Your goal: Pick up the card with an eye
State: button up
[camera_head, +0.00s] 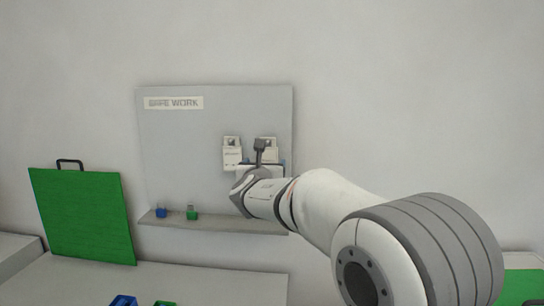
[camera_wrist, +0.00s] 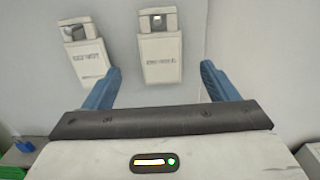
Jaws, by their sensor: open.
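Two white cards hang side by side on the grey board: a left card (camera_head: 232,154) and a right card (camera_head: 269,147). In the wrist view the left card (camera_wrist: 88,61) looks tilted and the right card (camera_wrist: 161,47) lies between and beyond the blue fingers. My gripper (camera_wrist: 161,70) is open and empty, facing the right card, apart from it as far as I can tell. In the head view my gripper (camera_head: 262,167) hides the right card's lower part.
The board (camera_head: 185,135) carries a SAFE WORK sign (camera_head: 174,103). A ledge (camera_head: 235,224) below holds a blue padlock-like item (camera_head: 161,211) and a green one (camera_head: 192,213). A green panel (camera_head: 83,217) with a black handle stands at left on the grey surface.

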aim_at(268, 158)
jog(key=w+p, duration=0.1)
jog(key=w, duration=0.1)
jog(key=w+p, duration=0.1)
jog(key=w, duration=0.1)
jog(key=w+p, duration=0.1)
jog(key=w, duration=0.2)
jog(key=shift+d+f, duration=0.15)
jog(key=shift+f, duration=0.15)
jog(key=c, duration=1.1)
